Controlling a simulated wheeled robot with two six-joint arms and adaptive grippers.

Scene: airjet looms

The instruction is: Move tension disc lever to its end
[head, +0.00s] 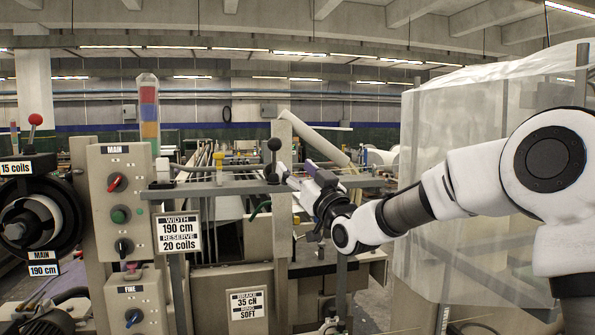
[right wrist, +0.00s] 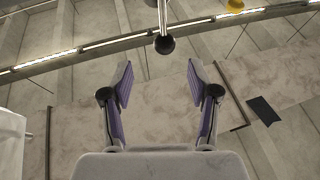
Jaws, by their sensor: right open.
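A lever with a black ball knob (head: 274,144) stands upright on a grey crossbar in the middle of the head view; I take it for the tension disc lever. My right gripper (head: 287,174) reaches in from the right, its tips close to the lever's stem just below the knob. In the right wrist view, the black knob (right wrist: 164,45) on its thin rod is beyond the fingertips of my right gripper (right wrist: 159,78). The purple-padded fingers are spread wide, with nothing between them. My left gripper is not in view.
A control panel (head: 120,205) with red, green and black knobs stands left of the lever. A red-ball lever (head: 35,120) is at far left. A translucent cover (head: 450,180) stands behind my right arm.

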